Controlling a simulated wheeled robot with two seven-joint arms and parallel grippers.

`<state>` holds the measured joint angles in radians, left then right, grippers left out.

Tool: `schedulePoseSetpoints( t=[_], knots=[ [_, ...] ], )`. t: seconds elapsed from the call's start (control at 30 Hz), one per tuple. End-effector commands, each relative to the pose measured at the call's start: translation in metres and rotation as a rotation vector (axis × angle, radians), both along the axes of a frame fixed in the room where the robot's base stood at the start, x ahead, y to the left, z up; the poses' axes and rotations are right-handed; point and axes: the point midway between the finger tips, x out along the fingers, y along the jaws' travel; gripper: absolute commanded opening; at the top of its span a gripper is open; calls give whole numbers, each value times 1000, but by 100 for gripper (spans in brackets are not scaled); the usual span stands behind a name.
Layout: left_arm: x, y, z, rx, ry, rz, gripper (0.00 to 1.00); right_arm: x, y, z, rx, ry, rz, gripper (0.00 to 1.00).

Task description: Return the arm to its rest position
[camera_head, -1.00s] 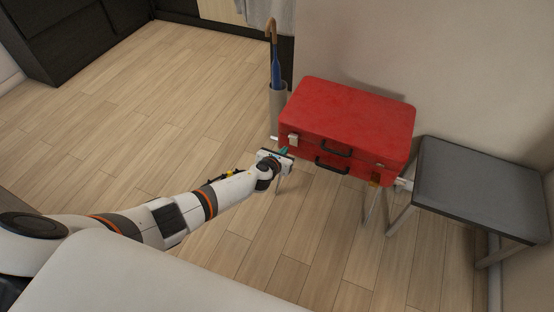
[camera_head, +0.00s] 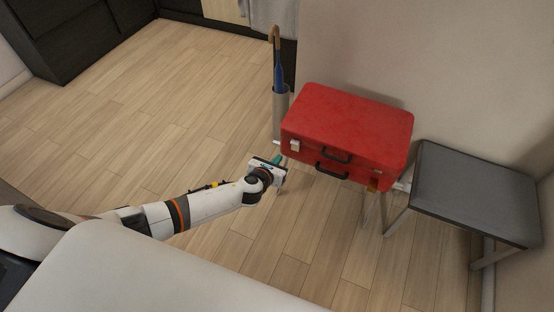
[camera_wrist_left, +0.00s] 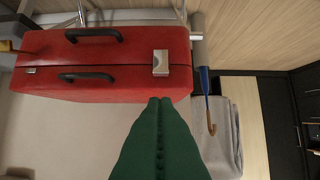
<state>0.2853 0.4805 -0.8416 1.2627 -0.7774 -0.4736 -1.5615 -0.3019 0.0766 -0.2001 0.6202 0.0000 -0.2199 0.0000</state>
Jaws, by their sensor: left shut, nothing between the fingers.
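My left arm comes in from the left in the head view. Its gripper (camera_head: 279,161) is in front of the left end of a red suitcase (camera_head: 345,122), a little apart from it as far as I can tell. The gripper's green fingers (camera_wrist_left: 160,145) are together in the left wrist view, with nothing between them. In that view the suitcase (camera_wrist_left: 115,72) appears upside down beyond the fingertips, with a latch and two dark handles. The suitcase is shut and rests on a rack with metal legs. My right gripper is not in view.
A grey-topped stool (camera_head: 478,190) stands right of the suitcase. A blue umbrella (camera_head: 277,70) stands in a grey holder (camera_head: 281,102) left of it, by the wall. A grey towel (camera_wrist_left: 222,130) hangs beyond. The wooden floor (camera_head: 150,120) at the left is clear.

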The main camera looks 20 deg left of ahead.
Motion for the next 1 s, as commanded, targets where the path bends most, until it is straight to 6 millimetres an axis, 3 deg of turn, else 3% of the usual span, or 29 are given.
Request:
schedulePoseSetpoints(
  t=[0.3, 0.37, 0.47, 0.57, 0.67, 0.8, 1.0],
  knots=[
    [-1, 0, -2, -11, 6, 7, 0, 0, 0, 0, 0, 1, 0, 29],
    [-6, 2, -12, -51, 29, 36, 0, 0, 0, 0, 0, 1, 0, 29],
    [-27, 11, -45, -215, 112, 159, 0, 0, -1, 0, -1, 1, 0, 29],
    [-67, 23, -97, -476, 236, 384, 0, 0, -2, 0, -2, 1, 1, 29],
    [-122, 33, -152, -757, 349, 675, 0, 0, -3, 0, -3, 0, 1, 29],
    [-210, 39, -215, -1094, 444, 1109, 0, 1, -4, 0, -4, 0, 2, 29],
    [-348, 35, -276, -1456, 437, 1761, 0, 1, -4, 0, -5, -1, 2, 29]
  ],
)
